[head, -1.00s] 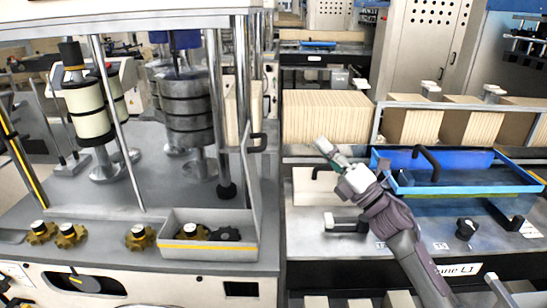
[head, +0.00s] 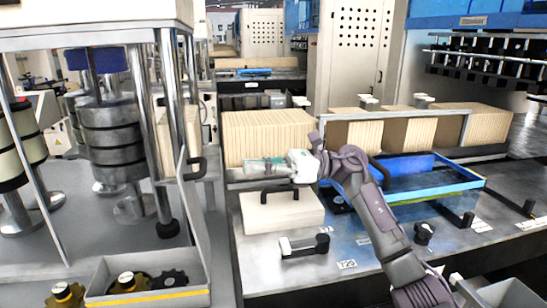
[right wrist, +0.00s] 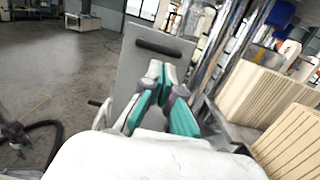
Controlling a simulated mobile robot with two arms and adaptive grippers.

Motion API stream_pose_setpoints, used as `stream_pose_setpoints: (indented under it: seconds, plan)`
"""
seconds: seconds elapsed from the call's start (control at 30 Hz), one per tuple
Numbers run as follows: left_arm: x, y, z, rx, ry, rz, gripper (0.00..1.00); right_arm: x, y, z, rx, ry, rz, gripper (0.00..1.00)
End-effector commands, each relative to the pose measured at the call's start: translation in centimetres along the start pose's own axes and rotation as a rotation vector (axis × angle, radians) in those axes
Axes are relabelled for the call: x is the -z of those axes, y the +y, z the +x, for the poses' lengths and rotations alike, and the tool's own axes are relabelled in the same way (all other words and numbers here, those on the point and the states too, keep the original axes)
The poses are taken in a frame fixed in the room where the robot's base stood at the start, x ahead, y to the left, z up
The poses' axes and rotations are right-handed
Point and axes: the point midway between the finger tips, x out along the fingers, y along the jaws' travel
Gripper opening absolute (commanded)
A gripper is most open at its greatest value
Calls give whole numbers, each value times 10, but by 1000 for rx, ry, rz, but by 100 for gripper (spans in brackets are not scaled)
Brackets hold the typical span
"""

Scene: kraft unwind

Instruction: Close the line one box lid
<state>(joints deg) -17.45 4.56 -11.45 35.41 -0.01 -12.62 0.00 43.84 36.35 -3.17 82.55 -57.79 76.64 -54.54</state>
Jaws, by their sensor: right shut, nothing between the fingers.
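The lid (head: 194,222) stands upright and open along the right side of a grey open box (head: 150,298) holding dark and brass toothed knobs. A black handle (head: 197,168) sits near the lid's top. In the right wrist view, a grey panel (right wrist: 140,75) with a black handle (right wrist: 165,48) stands beyond the fingers, apparently this lid. My right gripper (head: 250,166) is shut and empty, pointing left above a white block, right of the lid and apart from it. It also shows in the right wrist view (right wrist: 160,76). My left gripper is out of view.
The white block (head: 280,212) with its own black handle lies below my right gripper. Stacked cardboard sheets (head: 268,138) stand behind. A blue-rimmed tray (head: 440,187) is at the right. A metal post (head: 160,130) stands left of the lid.

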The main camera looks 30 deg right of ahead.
Motion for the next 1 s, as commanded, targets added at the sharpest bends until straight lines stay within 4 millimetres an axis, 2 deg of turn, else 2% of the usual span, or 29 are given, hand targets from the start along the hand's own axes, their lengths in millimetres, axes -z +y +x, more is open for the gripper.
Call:
stream_pose_setpoints:
  seconds: [0.03,0.2,0.4,1.0]
  plan:
    - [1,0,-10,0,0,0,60,-5,1,12,-4,-2,1,0]
    - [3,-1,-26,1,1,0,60,-5,1,45,-3,-3,2,0]
    - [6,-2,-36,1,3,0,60,-2,0,66,0,-2,3,0]
    - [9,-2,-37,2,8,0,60,-1,0,72,0,13,1,0]
